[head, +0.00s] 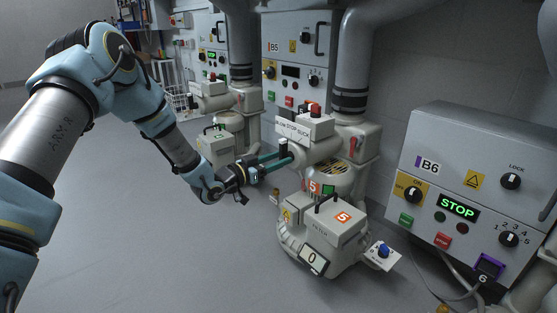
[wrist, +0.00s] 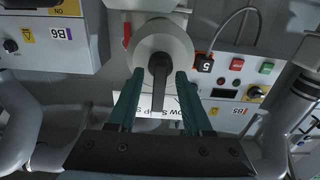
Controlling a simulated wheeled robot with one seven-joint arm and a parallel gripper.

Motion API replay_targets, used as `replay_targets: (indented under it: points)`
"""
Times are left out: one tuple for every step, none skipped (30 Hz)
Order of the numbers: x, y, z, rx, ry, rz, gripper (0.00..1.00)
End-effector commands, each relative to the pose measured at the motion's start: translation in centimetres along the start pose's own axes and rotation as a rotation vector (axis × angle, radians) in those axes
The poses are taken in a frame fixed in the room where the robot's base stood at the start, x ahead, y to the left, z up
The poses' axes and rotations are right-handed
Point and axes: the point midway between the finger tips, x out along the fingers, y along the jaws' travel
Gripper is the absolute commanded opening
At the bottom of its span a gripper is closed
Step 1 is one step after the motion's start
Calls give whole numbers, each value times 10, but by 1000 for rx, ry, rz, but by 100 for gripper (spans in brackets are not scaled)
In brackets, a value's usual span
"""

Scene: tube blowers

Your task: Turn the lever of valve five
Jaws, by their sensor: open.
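Valve five's black lever (wrist: 160,85) sits on a round grey valve body (wrist: 178,45) in the wrist view. My gripper (wrist: 160,76) is open, with one green finger on each side of the lever. Gaps show between lever and fingers, so I see no clear contact. In the head view the lever (head: 284,148) stands at the end of the grey valve (head: 315,148), and my gripper (head: 283,157) reaches it from the left. A white plate (head: 293,128) reads blow, stop, suck; in the wrist view it is partly hidden by the lever and fingers.
The blower's filter box (head: 323,222), marked with an orange 5, stands below. Panel B6 (head: 455,185) shows STOP at right. Panel B5 (head: 290,70) is behind. A thick grey pipe (head: 355,60) rises above the valve. The floor at left is clear.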

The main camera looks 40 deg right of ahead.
Motion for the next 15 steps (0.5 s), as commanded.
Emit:
replay_targets:
  points:
    - [-5,-1,-1,-1,-1,-2,50]
    - [-9,-1,-2,-1,-1,-3,50]
    - [-15,-1,-2,-2,-2,-3,50]
    - [-20,-1,-2,-2,-2,-3,50]
    - [-25,-1,-3,-3,-2,-3,50]
    - [-33,-1,-3,-2,-3,-3,50]
    - [-40,-2,-3,-2,-4,-4,50]
    - [-46,-1,-3,-3,-3,-4,50]
    - [-54,-1,-3,-3,-4,-3,50]
    - [-60,-1,-2,-3,-4,-3,50]
    - [-66,-2,-2,-3,-4,-4,50]
    - [-73,-1,-2,-2,-4,-3,50]
    - [-78,-1,-2,-3,-4,-3,50]
    - [-83,-1,-2,-3,-4,-3,50]
    - [-89,-1,-1,-3,-4,-4,50]
